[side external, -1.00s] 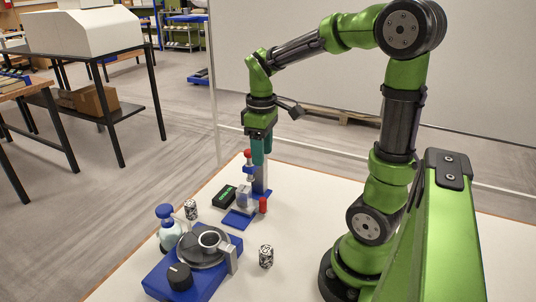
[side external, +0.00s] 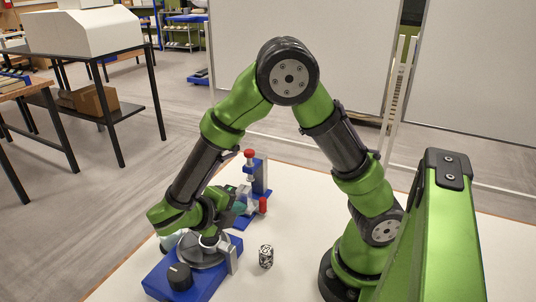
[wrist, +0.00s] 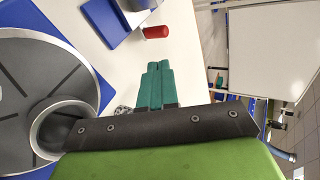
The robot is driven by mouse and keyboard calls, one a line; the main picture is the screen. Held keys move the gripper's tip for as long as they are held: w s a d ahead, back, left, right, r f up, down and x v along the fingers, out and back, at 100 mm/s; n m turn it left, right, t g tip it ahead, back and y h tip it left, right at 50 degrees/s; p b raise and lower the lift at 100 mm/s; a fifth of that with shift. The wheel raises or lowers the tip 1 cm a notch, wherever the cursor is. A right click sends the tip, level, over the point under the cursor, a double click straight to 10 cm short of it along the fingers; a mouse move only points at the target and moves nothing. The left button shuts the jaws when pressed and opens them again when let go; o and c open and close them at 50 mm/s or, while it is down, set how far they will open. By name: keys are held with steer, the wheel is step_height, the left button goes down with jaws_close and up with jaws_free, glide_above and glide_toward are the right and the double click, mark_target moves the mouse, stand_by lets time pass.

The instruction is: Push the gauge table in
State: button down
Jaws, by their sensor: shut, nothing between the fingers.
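The gauge stand (side external: 259,178) is a blue upright with a red knob (side external: 249,154) on top and a small red cylinder (side external: 263,205) beside it. Its low blue plate, which looks like the gauge table (wrist: 108,22), shows at the top of the wrist view. My arm hides much of it in the side view. My gripper (wrist: 157,66) has teal fingers held together and empty. It is low and turned sideways, between the turntable unit and the gauge stand, with the fingertips pointing toward the stand. In the wrist view the fingertips appear apart from the plate.
A blue turntable unit (side external: 208,283) with a black knob, grey disc and metal ring stands close beneath my wrist. A patterned cylinder (side external: 266,256) stands to its right. A bottle at its left is mostly hidden. The white tabletop (side external: 310,215) is clear right of the stand.

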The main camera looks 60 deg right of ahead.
steer(key=n, duration=0.2)
glide_toward(262, 198)
steer(key=shift+t+h, duration=0.3)
steer(key=shift+h, duration=0.1)
steer(key=d+f, duration=0.2)
steer(key=s+d+f, duration=0.1)
steer(key=d+f, duration=0.1)
steer(key=shift+s+f, duration=0.1)
steer(key=shift+f, duration=0.3)
steer(key=shift+d, duration=2.15)
